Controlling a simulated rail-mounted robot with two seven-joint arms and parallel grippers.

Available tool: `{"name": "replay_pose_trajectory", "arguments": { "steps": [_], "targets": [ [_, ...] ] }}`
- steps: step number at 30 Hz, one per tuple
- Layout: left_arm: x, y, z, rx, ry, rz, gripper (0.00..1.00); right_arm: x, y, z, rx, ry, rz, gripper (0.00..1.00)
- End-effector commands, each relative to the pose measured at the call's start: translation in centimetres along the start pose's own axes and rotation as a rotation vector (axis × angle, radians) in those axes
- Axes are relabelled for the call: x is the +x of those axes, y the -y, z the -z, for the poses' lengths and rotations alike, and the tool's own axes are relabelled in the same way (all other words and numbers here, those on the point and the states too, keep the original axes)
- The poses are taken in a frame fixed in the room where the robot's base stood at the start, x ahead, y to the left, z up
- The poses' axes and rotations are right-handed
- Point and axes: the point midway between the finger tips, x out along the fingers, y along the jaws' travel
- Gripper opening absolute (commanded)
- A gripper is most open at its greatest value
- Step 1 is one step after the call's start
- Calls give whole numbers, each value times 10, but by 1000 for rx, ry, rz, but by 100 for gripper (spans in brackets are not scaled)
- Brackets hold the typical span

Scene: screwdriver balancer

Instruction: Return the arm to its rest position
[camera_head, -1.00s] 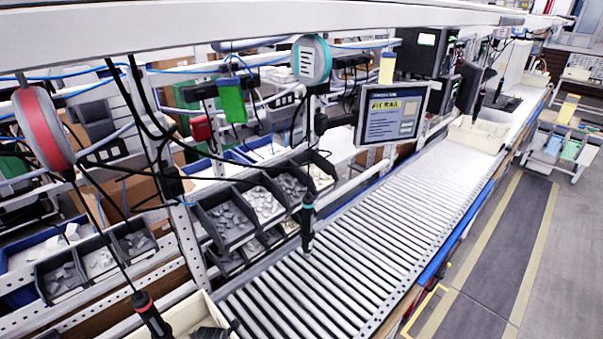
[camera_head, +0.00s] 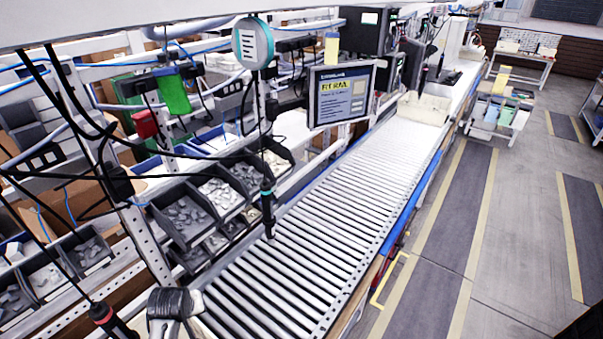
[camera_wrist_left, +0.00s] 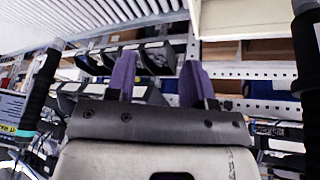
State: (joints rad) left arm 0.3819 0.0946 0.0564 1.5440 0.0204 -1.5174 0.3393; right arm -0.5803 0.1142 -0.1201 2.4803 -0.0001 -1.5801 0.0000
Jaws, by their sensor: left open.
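My left gripper (camera_wrist_left: 158,85) shows in the left wrist view. Its two purple fingers stand apart with nothing between them. In the head view, a grey and black part of my left arm (camera_head: 172,308) is at the bottom, beside the near end of the roller conveyor; its fingertips cannot be made out there. A black screwdriver with a teal band (camera_head: 267,205) hangs upright over the conveyor, apart from my arm. A screwdriver with a red band (camera_head: 102,315) hangs tilted at the lower left. Dark tool handles (camera_wrist_left: 38,95) flank the gripper in the wrist view. My right gripper is not seen.
The roller conveyor (camera_head: 330,215) is mostly bare, with a pale tray (camera_head: 424,108) at its far end. Grey parts bins (camera_head: 182,215) line its left side. A monitor (camera_head: 342,95) and a teal balancer (camera_head: 253,43) hang above. Open floor (camera_head: 510,240) lies right.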

Motion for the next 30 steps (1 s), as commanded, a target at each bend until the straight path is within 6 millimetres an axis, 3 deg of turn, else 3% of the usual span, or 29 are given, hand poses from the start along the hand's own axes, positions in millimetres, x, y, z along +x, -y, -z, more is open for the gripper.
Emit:
{"name": "replay_pose_trajectory", "arguments": {
  "steps": [1,4,7,12,14,17,21,24,30],
  "targets": [
    [-22,-5,0,112,-57,-13,48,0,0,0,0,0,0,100],
    [-62,-11,-10,304,-153,-24,48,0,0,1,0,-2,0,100],
    [-98,-14,-36,425,-230,-34,48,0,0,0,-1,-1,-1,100],
    [-148,-10,-115,496,-297,-79,48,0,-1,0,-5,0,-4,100],
    [-159,-5,-146,514,-291,-95,48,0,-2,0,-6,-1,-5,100],
    [-164,5,-196,537,-235,-111,48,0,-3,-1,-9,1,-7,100],
    [-149,24,-260,558,-89,-107,48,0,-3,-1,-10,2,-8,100],
    [-142,38,-294,563,-4,-98,48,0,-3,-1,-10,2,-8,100],
    [-139,54,-333,565,90,-86,48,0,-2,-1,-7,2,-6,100]
  ]
}}
